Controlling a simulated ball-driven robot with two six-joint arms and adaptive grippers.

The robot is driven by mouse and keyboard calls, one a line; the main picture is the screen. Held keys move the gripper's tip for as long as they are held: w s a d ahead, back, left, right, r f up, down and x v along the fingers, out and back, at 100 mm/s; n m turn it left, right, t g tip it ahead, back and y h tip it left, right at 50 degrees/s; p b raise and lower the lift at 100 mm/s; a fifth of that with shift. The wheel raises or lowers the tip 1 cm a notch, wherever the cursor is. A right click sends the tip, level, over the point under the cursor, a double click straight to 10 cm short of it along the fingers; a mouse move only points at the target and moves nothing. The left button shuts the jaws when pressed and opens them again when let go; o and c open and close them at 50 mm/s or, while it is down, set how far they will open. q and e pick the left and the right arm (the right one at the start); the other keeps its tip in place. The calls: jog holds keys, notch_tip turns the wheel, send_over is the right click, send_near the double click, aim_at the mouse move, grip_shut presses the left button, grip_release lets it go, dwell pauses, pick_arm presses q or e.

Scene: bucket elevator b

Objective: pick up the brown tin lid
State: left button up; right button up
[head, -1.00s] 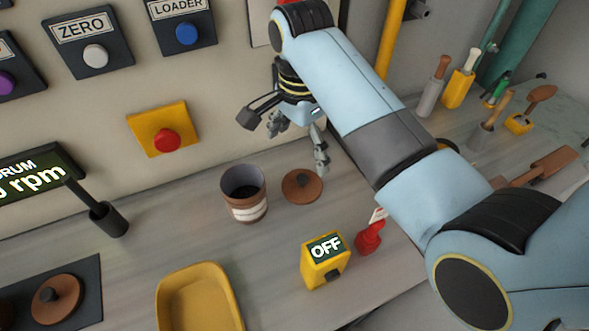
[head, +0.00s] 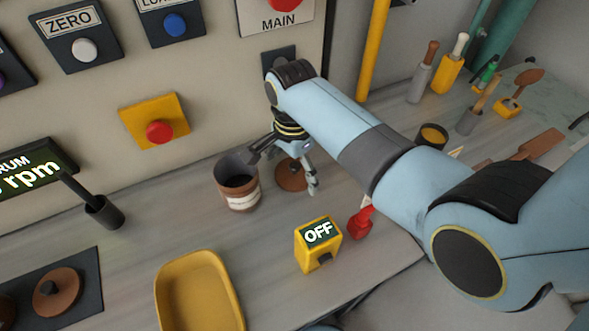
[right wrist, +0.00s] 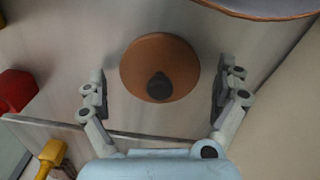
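The brown tin lid (head: 289,176) is a round disc with a dark knob, lying on the grey counter just right of the brown tin (head: 238,188). It also shows in the right wrist view (right wrist: 160,62), between the two fingers. My right gripper (head: 290,170) is above the lid in the head view and partly hides it. In the right wrist view the right gripper (right wrist: 162,92) is open and empty, with one finger on each side of the lid. The gap to the lid cannot be judged exactly. My left gripper is not in view.
The open tin with a white label stands close left of the lid. A yellow OFF box (head: 318,245) and a red object (head: 361,221) stand in front. A yellow tray (head: 200,292) is at the front. The panel wall with a yellow-mounted red button (head: 159,132) rises behind.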

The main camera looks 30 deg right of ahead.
jog(key=c, duration=0.8)
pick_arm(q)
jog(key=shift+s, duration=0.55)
